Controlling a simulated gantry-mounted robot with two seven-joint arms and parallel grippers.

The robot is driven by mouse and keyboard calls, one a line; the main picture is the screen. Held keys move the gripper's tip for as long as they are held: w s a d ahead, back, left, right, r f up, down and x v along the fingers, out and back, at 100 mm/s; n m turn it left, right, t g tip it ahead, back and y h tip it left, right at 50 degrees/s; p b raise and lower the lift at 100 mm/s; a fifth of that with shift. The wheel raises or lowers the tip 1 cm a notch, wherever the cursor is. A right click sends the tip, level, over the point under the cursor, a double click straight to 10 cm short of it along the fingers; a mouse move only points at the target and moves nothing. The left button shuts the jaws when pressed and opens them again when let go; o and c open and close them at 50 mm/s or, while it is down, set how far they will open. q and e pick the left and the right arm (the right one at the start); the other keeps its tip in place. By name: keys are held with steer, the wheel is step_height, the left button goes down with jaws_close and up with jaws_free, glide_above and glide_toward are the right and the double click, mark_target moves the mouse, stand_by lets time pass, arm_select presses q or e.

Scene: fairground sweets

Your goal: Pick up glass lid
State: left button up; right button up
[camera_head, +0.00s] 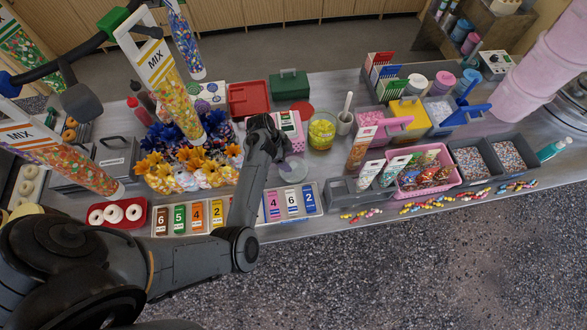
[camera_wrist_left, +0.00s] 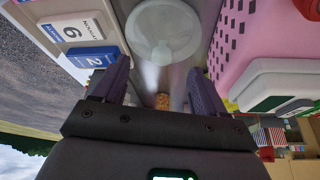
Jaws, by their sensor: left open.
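The glass lid (camera_head: 293,169) is a clear round disc lying on the grey counter, just above the numbered cards. In the left wrist view the lid (camera_wrist_left: 165,28) shows as a pale translucent disc with a knob, beyond the fingertips and roughly centred between them. My left gripper (camera_head: 278,148) is just up and left of the lid in the head view, partly hidden by its own wrist. In the left wrist view the gripper (camera_wrist_left: 158,70) has its two fingers apart with nothing between them. My right gripper is not in view.
Numbered cards (camera_head: 291,200) lie close below the lid. A pink perforated container (camera_head: 290,124) stands close above it, and a glass jar of yellow sweets (camera_head: 322,131) to its upper right. Flower-like bunches (camera_head: 190,172) crowd the left. A grey tray (camera_head: 342,190) stands to the right.

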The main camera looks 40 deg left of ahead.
mark_target(292, 164)
arm_select(q)
steer(key=shift+x, duration=2.7)
steer(key=shift+a, duration=0.1)
jaws_close()
